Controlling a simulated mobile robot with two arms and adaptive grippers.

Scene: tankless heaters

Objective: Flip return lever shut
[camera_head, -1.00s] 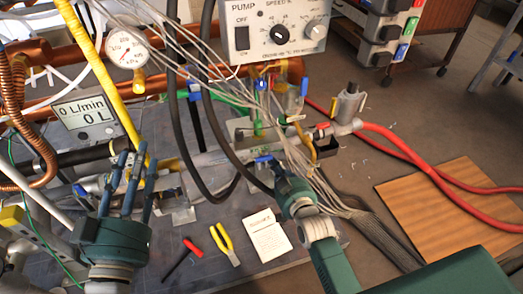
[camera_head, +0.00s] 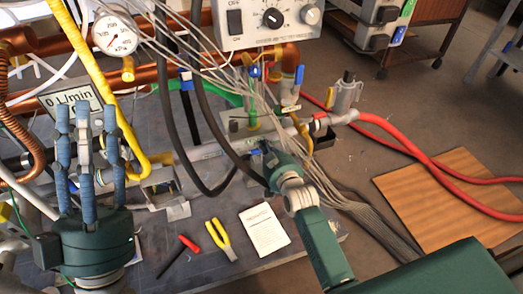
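My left gripper (camera_head: 88,125) is at the left, its blue-grey fingers upright and spread, with nothing between them. My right gripper (camera_head: 263,150) reaches in from the lower right to the pipework at the middle. Its fingertips are small and partly hidden, so its grip and any contact are unclear. I cannot tell which is the return lever. A blue lever beside my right gripper seen earlier is now hidden or indistinct.
Black hoses and grey cables (camera_head: 370,215) hang close around my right gripper. A control box (camera_head: 268,22) stands above. A red-handled tool (camera_head: 180,255), yellow pliers (camera_head: 221,240) and a white booklet (camera_head: 264,230) lie on the board. Red hoses (camera_head: 420,160) run right.

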